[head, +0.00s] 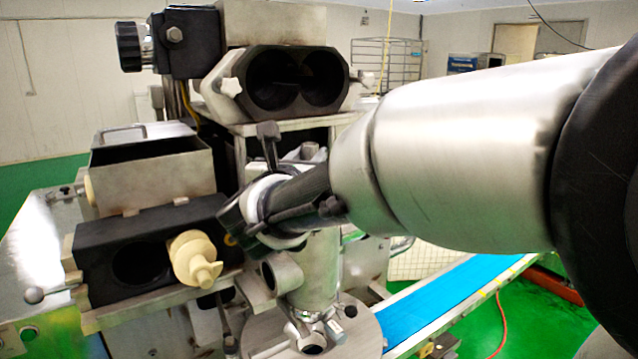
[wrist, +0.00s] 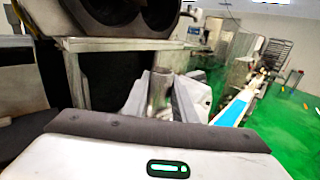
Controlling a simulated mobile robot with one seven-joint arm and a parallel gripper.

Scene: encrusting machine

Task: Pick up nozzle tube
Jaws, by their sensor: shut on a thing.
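The steel nozzle tube (head: 317,270) stands upright in the head view, in front of the machine, with a short open side port on its left. My gripper (head: 262,212) is at the upper part of this tube, at the end of my silver arm that reaches in from the right. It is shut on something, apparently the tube. The fingertips and the exact contact are hidden by my wrist.
A black twin-bore block (head: 292,82) sits above on the machine. A lower black block (head: 120,268) with a cream screw part (head: 193,262) and a steel hopper (head: 150,175) are at left. A blue conveyor belt (head: 445,297) runs to the right. Green floor is open beyond.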

